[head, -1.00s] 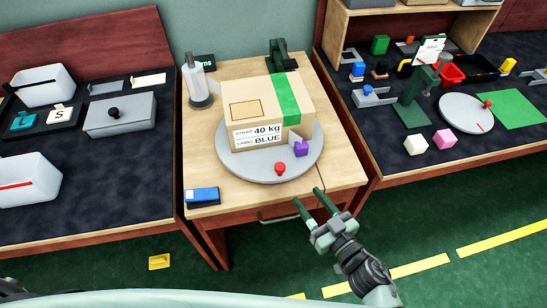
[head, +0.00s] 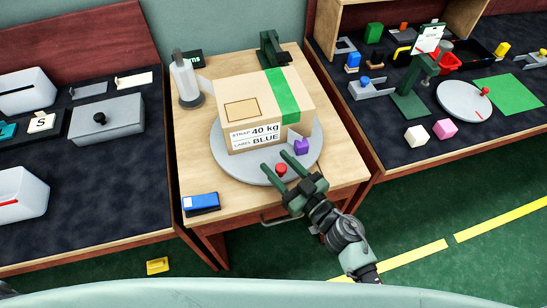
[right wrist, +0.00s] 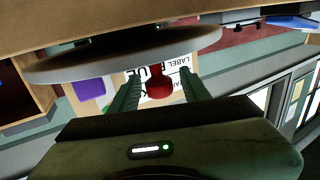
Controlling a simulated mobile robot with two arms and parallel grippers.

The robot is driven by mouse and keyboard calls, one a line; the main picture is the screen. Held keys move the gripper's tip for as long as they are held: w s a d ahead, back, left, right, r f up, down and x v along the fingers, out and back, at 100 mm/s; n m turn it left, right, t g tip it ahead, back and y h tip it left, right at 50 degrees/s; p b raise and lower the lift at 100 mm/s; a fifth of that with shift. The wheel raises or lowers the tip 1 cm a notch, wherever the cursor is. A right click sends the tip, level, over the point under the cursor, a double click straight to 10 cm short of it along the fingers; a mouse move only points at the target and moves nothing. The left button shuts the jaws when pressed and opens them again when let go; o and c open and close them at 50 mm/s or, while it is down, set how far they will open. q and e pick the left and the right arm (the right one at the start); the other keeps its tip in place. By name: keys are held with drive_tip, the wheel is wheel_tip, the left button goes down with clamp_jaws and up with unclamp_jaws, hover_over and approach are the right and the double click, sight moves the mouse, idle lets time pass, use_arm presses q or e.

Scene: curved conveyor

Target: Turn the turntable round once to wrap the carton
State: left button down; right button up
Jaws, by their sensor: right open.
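The carton (head: 262,108) stands on the grey round turntable (head: 228,163). It has a green strip, a tan patch and a label reading "STRAP 40 kg, LABEL BLUE". A red knob (head: 281,169) stands on the turntable's front rim. My right gripper (head: 275,161) is open at the front rim, its fingers on either side of the knob. In the right wrist view the knob (right wrist: 158,82) shows between the two open fingers; I cannot tell whether they touch it. A purple block (head: 301,146) sits at the carton's front right corner. My left gripper is out of view.
A white roll (head: 185,80) on a dark base stands left of the carton, with a pale sheet beside it. A blue block-like tool (head: 202,201) lies at the table's front left. A dark green device (head: 273,50) stands behind. Side benches hold bins and small parts.

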drive_tip(key=shift+x, duration=1.05)
clamp_jaws()
idle(0.6)
